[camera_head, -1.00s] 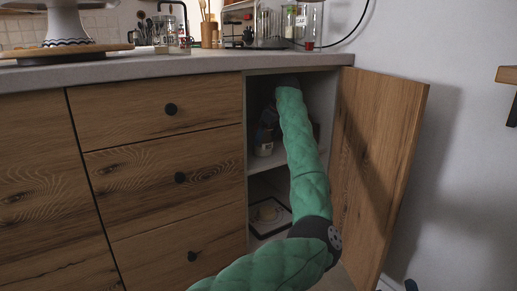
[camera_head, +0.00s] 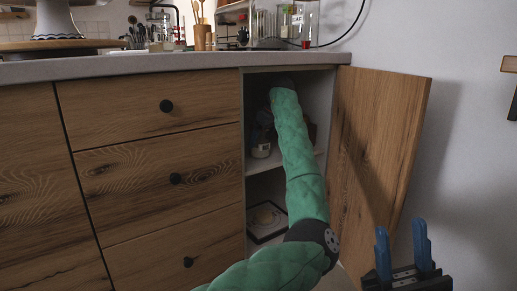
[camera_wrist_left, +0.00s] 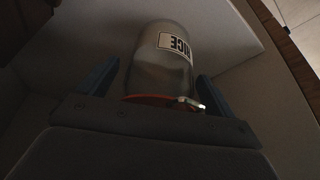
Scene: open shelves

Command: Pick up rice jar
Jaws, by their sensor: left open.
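The rice jar (camera_wrist_left: 170,62) shows in the left wrist view, a clear jar with pale contents, a "RICE" label seen upside down and a reddish-orange ring by its clasp. My left gripper (camera_wrist_left: 156,84) is open, with one blue finger on each side of the jar. I cannot tell whether the fingers touch it. In the head view my green left arm reaches into the open cabinet and hides that gripper. My right gripper (camera_head: 403,250) is open and empty at the lower right, in front of the cabinet door.
A small jar-like item (camera_head: 261,150) stands on the upper shelf beside my arm; I cannot tell which it is. A framed flat item (camera_head: 266,222) lies on the lower shelf. The cabinet door (camera_head: 380,150) stands open at right. Drawers (camera_head: 150,180) are shut.

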